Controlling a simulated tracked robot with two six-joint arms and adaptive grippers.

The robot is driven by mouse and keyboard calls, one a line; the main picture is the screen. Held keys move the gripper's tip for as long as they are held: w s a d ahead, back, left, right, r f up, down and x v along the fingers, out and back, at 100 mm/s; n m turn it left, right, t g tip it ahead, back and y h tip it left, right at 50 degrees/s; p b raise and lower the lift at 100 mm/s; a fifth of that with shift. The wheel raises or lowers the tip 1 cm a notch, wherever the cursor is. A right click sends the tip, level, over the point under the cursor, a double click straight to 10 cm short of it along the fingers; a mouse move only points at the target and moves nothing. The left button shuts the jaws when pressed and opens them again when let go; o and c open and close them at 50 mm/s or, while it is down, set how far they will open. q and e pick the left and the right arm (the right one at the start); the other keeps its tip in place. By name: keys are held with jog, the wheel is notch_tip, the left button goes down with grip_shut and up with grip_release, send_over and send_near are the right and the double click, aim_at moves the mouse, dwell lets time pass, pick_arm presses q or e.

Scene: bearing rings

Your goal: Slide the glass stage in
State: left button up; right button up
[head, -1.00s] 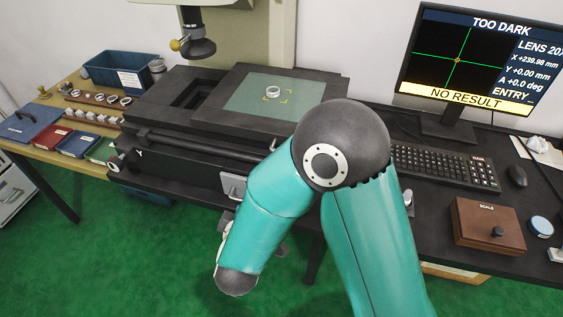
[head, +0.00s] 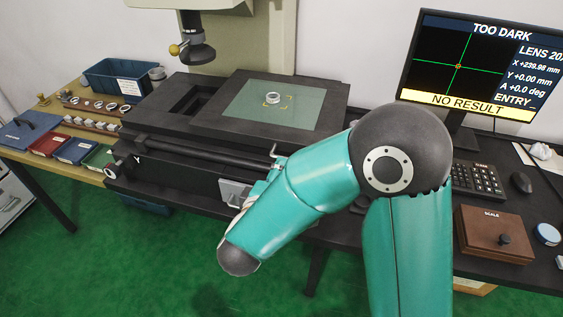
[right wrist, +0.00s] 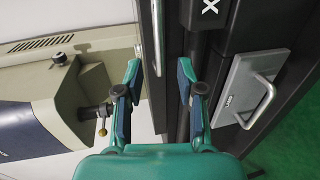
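The glass stage is a greenish glass plate (head: 245,108) in a dark frame (head: 318,125), lying at the right of the measuring machine's bed. A small metal ring (head: 273,97) rests on the glass. In the right wrist view my right gripper (right wrist: 158,98) is open, its two fingers apart with dark machine edges and a thin metal bar (right wrist: 157,35) in the gap beyond them. I cannot tell whether the fingers touch anything. In the head view my right arm hides this gripper. My left gripper is in neither view.
A lens column (head: 197,45) hangs above the bed's left part, with a dark opening below. A grey plate with a handle (head: 235,190) is on the machine's front. The monitor (head: 480,65) reads "TOO DARK" and "NO RESULT". A keyboard (head: 475,180) and brown box (head: 495,233) lie right.

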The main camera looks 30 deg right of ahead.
aim_at(287, 157)
jog(key=x, duration=0.6)
jog(key=shift+w+d+f, duration=0.1)
jog(key=shift+w+d, duration=0.1)
jog(key=shift+w, duration=0.05)
grip_shut()
